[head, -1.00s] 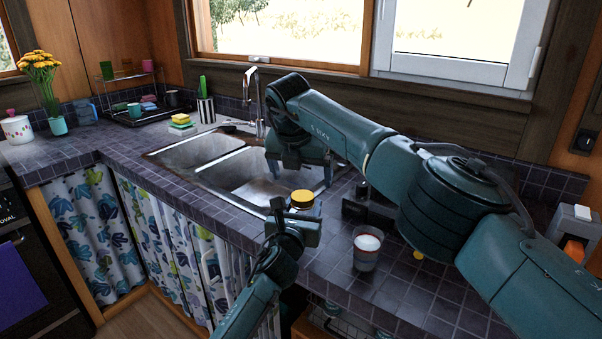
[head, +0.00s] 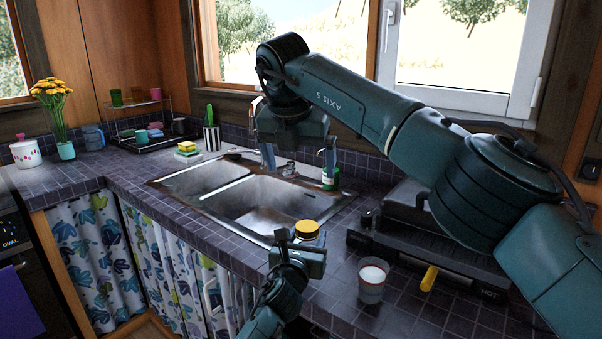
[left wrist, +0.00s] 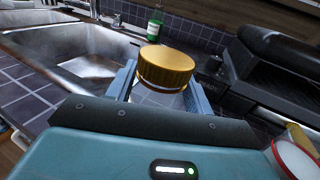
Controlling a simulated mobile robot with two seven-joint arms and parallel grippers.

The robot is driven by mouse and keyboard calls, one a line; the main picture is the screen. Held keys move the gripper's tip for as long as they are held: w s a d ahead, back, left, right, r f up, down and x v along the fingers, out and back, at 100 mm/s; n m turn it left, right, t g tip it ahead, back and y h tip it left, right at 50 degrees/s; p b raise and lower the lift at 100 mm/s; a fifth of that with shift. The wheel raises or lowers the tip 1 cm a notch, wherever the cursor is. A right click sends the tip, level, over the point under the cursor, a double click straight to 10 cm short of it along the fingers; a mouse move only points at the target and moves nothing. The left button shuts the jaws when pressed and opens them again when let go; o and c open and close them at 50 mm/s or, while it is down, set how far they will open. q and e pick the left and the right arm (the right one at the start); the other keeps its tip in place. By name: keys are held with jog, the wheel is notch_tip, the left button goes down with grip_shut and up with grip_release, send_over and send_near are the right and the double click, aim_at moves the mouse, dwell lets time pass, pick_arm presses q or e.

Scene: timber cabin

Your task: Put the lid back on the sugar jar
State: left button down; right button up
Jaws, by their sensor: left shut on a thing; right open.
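A glass with white contents (head: 372,282) stands right of my left gripper. Behind it is a black appliance (head: 455,262) with a yellow handle (head: 429,278). The double sink (head: 265,205) lies behind the jar. A green bottle (head: 330,180) stands at the sink's back edge.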

pick_arm(q)
jog(key=c, duration=0.5)
grip_release()
jog(key=p+v, duration=0.1)
jog(key=v, duration=1.2)
jog(key=shift+p, duration=0.3)
jog(key=shift+a, duration=0.1)
